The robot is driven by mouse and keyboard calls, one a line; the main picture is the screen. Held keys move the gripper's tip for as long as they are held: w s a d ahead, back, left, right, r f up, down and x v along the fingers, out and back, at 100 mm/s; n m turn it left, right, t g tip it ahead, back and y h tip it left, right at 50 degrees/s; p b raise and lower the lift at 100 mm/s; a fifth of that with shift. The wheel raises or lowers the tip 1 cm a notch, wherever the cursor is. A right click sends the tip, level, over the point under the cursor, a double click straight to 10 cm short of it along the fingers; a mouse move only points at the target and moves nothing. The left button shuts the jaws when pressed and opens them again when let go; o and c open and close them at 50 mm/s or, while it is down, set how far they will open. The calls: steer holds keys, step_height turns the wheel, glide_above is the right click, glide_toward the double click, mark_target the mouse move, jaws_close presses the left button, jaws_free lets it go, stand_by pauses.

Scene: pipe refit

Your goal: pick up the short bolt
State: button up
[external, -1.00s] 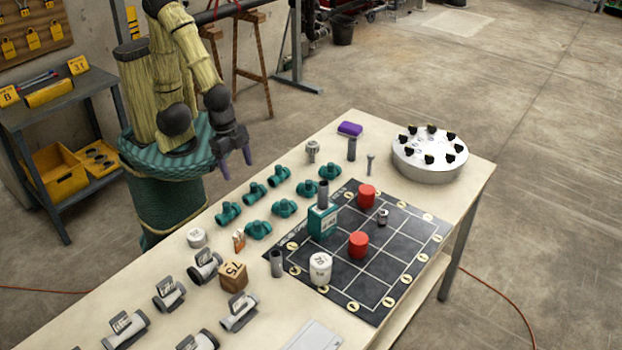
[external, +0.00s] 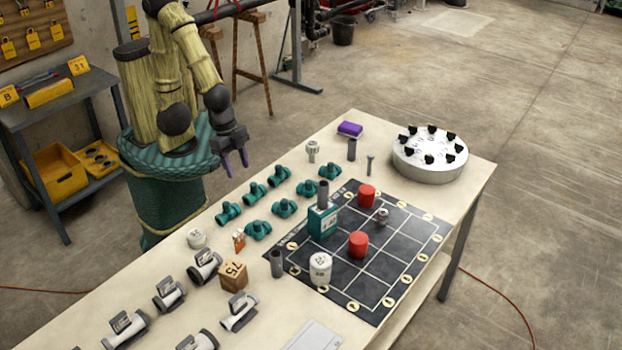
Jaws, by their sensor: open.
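A slim grey bolt (external: 371,164) with a round head stands upright on the table, left of the round white stand. A small metal piece (external: 382,216) sits on the dark grid mat; it is too small to tell whether it is a bolt. A pale piece with a wide ridged head (external: 312,151) stands at the table's far edge. I cannot tell for certain which of these is the short bolt. My gripper (external: 238,171) is open and empty, with purple fingers pointing down, beyond the table's far left edge and apart from all these pieces.
Teal fittings (external: 284,208) stand between my gripper and the grid mat (external: 340,272). The mat holds red caps (external: 358,244) and a teal block (external: 322,220) with a grey tube. A round white stand (external: 430,160) with black clips is at the right.

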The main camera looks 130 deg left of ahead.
steer(key=w+a+f+m+t+y+b, duration=0.1)
steer(key=w+a+f+m, duration=0.15)
steer(key=a, duration=0.45)
steer(key=w+a+f+m+t+y, duration=0.2)
steer(key=w+a+m, duration=0.1)
steer(key=a, duration=0.4)
steer(key=w+a+f+m+t+y+b, duration=0.1)
steer(key=w+a+f+m, duration=0.15)
steer(key=a, duration=0.35)
steer(key=a+r+m+t+b, duration=0.1)
steer(key=a+m, duration=0.5)
steer(key=m, duration=0.6)
steer(key=a+r+m+t+b, duration=0.1)
steer(key=a+r+m+t, duration=0.2)
steer(key=m, duration=0.9)
steer(key=s+a+t, duration=0.1)
steer(key=a+t, duration=0.1)
steer(key=a, duration=0.2)
steer(key=shift+a+r+y+b, duration=0.2)
steer(key=shift+r+y+b, duration=0.05)
steer(key=shift+y+b, duration=0.1)
steer(key=shift+w, duration=0.15)
glide_toward(370, 165)
steer(key=w+a, duration=0.1)
steer(key=w+a+r, duration=0.1)
steer(key=w, duration=0.1)
steer(key=shift+w+r, duration=0.2)
steer(key=shift+w, duration=0.1)
